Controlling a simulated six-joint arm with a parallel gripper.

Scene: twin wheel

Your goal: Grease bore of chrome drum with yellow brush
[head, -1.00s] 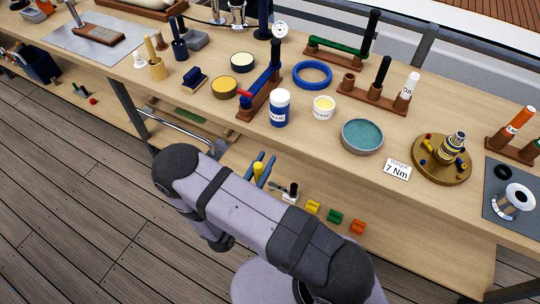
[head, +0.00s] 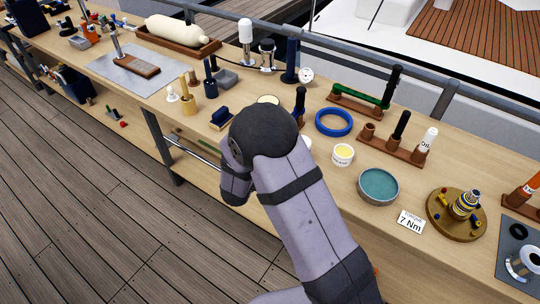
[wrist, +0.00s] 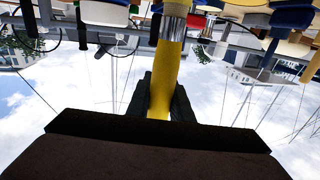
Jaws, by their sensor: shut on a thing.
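My gripper (wrist: 160,98) is shut on the handle. In the head view my arm hides the gripper and brush. A silver flanged drum (head: 522,262), which looks like the chrome drum, sits on a dark grey mat (head: 507,235) at the right edge, partly cut off. I cannot see into its bore clearly. A small white tub of yellow grease (head: 343,153) stands mid-bench, right of my arm.
A teal-filled bowl (head: 378,186), a "7 Nm" card (head: 410,222) and a brass base with a stepped spindle (head: 457,213) lie between tub and drum. A blue ring (head: 334,122) and a rack with an oil bottle (head: 427,140) stand behind. Bare wood (head: 330,215) shows along the front.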

